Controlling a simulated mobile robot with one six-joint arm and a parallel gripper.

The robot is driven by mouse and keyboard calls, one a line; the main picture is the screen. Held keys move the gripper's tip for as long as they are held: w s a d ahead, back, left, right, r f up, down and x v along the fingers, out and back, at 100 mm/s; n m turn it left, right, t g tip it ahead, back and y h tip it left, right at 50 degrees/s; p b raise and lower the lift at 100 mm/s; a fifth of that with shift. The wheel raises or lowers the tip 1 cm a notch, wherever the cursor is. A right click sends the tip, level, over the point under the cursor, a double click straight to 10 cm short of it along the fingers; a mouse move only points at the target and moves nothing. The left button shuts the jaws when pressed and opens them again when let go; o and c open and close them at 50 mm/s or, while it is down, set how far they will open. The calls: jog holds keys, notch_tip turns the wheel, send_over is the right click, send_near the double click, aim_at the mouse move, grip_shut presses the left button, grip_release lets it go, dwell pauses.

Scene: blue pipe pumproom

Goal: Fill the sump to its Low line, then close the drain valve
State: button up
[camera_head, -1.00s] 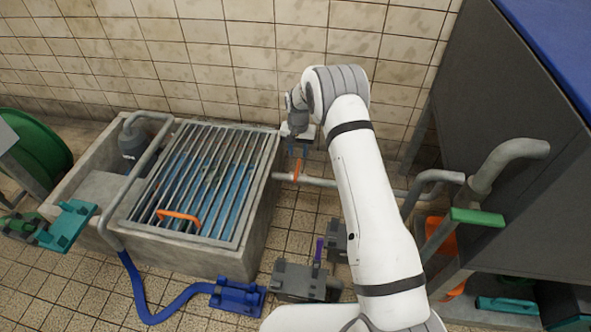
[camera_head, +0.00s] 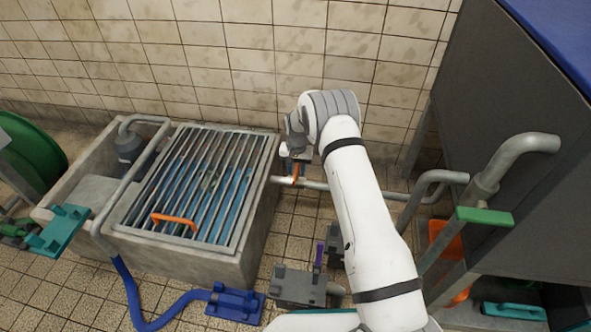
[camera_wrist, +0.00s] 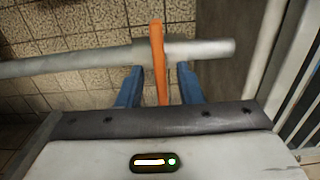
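The concrete sump (camera_head: 255,235) stands at left centre under a barred grate (camera_head: 122,222), with blue water visible between the bars. I cannot make out a Low line. A grey pipe (camera_head: 315,185) leaves the sump's right wall and carries an orange lever (camera_head: 295,172), which looks like the drain valve's handle. In the wrist view, the orange lever (camera_wrist: 160,65) crosses the pipe (camera_wrist: 205,49). My gripper (camera_wrist: 159,85) is open, its blue fingers on either side of the lever with a gap on each side. In the head view, my gripper (camera_head: 295,160) is just above the pipe.
A green lever (camera_head: 485,216) sits on the upright pipe at right, beside the large grey tank (camera_head: 500,110). A purple lever (camera_head: 319,253) stands by grey floor fittings. A blue hose (camera_head: 165,310) runs along the floor. The tiled wall is close behind my gripper.

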aim_at(296, 171)
grip_shut()
jog(key=shift+n, duration=1.5)
grip_release()
jog(key=shift+r, duration=0.15)
notch_tip(296, 171, up, 8)
jog(key=p, duration=0.3)
jog(key=shift+f, duration=0.25)
